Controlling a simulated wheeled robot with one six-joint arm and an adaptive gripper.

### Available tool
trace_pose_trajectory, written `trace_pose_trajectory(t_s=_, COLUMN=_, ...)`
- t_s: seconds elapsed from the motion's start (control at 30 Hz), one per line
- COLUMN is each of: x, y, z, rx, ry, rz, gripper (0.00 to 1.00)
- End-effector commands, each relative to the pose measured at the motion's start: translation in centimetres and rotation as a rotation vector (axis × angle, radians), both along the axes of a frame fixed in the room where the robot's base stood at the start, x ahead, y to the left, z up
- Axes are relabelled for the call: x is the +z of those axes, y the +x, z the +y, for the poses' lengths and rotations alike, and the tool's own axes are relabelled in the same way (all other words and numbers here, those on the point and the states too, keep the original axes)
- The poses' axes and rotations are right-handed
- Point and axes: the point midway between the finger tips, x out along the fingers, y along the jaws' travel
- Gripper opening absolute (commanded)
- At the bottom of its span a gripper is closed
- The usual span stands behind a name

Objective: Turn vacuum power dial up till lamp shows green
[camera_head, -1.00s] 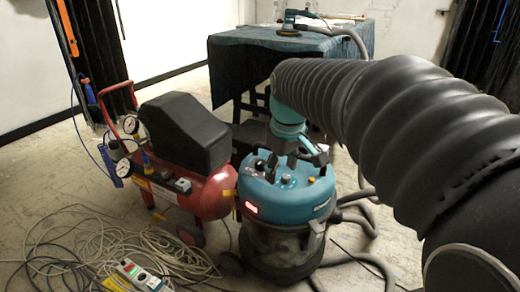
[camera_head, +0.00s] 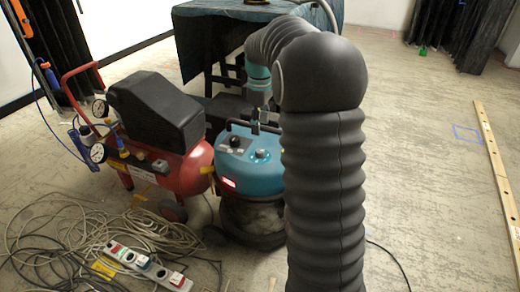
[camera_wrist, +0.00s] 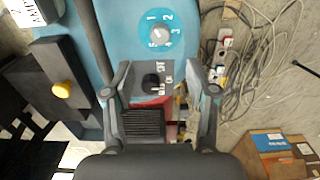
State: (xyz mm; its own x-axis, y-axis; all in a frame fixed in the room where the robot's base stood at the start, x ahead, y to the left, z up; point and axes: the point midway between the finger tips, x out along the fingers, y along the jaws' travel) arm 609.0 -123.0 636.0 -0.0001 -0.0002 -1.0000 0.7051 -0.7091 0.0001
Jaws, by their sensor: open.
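The vacuum (camera_head: 268,180) has a teal top and stands on the floor in the head view. Its lamp (camera_head: 229,182) glows red on the front. A grey power dial (camera_head: 262,154) sits on the top; the wrist view shows the dial (camera_wrist: 158,36) with numbers around it. A black off/on switch (camera_wrist: 152,82) is beside it. My gripper (camera_wrist: 165,92) is open and empty above the vacuum, its fingers apart either side of the switch in the wrist view. The dial lies beyond the fingertips in that view. My arm hides the vacuum's right side in the head view.
A red compressor (camera_head: 180,172) with a black cover stands close left of the vacuum. Tangled cables (camera_head: 85,238) and a power strip (camera_head: 150,265) lie on the floor at left. A cloth-covered table (camera_head: 215,22) stands behind. The floor at right is largely clear.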

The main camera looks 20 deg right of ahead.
Motion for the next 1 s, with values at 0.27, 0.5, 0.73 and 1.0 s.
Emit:
trace_pose_trajectory(t_s=0.27, x=-5.4, y=-0.1, z=0.0, rx=-0.001, ry=0.001, rz=0.004, gripper=0.57)
trace_pose_trajectory(t_s=0.5, x=-9.0, y=-0.1, z=0.0, rx=-0.001, ry=0.001, rz=0.002, gripper=0.57)
trace_pose_trajectory(t_s=0.73, x=-10.4, y=0.0, z=0.0, rx=-0.001, ry=0.0, rz=0.0, gripper=0.57)
trace_pose_trajectory(t_s=1.0, x=-10.4, y=0.0, z=0.1, rx=0.0, ry=0.0, rz=0.0, gripper=0.57)
